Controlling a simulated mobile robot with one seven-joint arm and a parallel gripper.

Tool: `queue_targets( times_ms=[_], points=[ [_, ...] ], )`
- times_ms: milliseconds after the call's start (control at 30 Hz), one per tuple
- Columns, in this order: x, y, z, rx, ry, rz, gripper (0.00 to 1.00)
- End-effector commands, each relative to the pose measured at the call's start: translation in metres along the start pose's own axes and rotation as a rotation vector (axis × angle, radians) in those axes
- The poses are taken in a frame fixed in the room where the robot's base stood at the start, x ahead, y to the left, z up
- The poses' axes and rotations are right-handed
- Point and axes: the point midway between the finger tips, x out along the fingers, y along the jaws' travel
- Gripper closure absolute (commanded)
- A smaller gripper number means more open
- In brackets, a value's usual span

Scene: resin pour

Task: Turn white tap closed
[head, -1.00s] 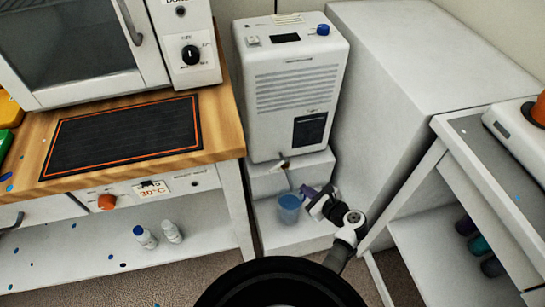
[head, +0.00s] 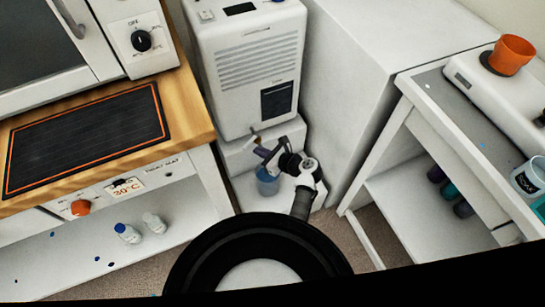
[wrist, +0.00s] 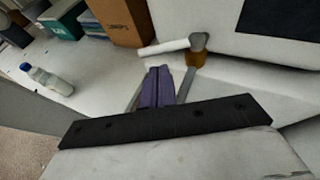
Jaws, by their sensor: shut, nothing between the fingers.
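The tap juts from the lower front of the white dehumidifier-like machine (head: 250,65). In the wrist view it has a brass-coloured body (wrist: 195,59), a grey hub and a white lever (wrist: 165,48) sticking out to the left. In the head view the tap (head: 256,138) is small. My gripper (wrist: 156,72) has purple fingers, shut with nothing between them. It is just below the lever in the wrist view, and seems apart from it. The gripper also shows in the head view (head: 261,151), just below the tap. A blue cup (head: 267,187) stands beneath.
A tall white cabinet (head: 345,90) is close on the right. The wooden-topped bench (head: 185,135) is on the left, with two small bottles (head: 127,233) on its lower shelf. A white side table (head: 425,90) at the right bears an orange pot (head: 512,54).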

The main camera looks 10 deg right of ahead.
Motion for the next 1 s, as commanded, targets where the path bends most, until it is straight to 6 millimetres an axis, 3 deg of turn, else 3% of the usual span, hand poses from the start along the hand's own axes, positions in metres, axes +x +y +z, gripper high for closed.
queue_targets(
  times_ms=[200,1000],
  points=[
    [0.015,0.0,0.009,0.002,0.001,0.001,1.0],
    [0.019,0.004,0.012,0.027,0.001,-0.063,1.0]
  ],
)
